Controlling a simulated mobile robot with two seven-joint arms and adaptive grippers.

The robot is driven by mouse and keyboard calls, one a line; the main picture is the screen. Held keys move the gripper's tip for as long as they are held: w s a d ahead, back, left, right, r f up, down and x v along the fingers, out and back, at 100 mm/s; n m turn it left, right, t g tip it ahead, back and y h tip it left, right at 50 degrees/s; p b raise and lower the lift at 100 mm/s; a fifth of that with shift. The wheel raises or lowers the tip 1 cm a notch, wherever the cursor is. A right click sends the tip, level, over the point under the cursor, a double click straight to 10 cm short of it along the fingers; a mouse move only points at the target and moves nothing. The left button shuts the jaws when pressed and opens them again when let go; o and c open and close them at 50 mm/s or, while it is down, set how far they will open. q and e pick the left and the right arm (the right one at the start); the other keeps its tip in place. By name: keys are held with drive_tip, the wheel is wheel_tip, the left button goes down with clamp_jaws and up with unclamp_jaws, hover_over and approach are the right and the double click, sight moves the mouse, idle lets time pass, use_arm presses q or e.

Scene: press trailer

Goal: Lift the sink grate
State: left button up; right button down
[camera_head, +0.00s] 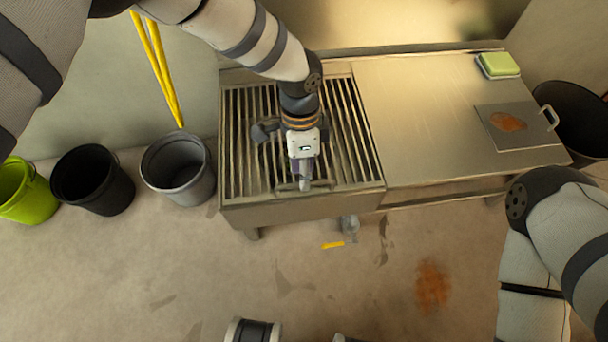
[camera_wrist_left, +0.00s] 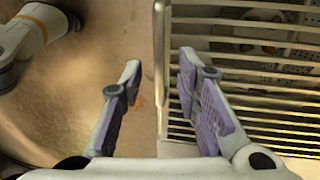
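The sink grate (camera_head: 348,128) is a slatted metal panel lying over the sink (camera_head: 285,208) on the left of the metal counter. My left gripper (camera_head: 305,186) is at the front edge of the grate, near its middle, and points down. My arm hides part of the slats. In the left wrist view the left gripper (camera_wrist_left: 160,98) is open, with a finger on either side of a pale bar along the sink's front edge. The grate (camera_wrist_left: 250,68) is on the right there, with the floor on the left. My right arm is at the right of the head view; its gripper is out of frame.
The counter top (camera_head: 420,110) holds a green sponge (camera_head: 498,65) and a stained board (camera_head: 518,125). A grey bucket (camera_head: 178,165), a black bucket (camera_head: 92,180) and a green bucket (camera_head: 25,195) stand left. A yellow-handled tool (camera_head: 340,243) lies on the floor in front.

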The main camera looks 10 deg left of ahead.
use_arm(q)
drive_tip(key=shift+s+f, duration=0.15)
drive_tip(key=shift+f, duration=0.65)
drive_tip(key=shift+c, duration=0.2)
drive_tip(key=shift+d, duration=0.1)
clamp_jaws()
drive_tip(key=shift+r, duration=0.1)
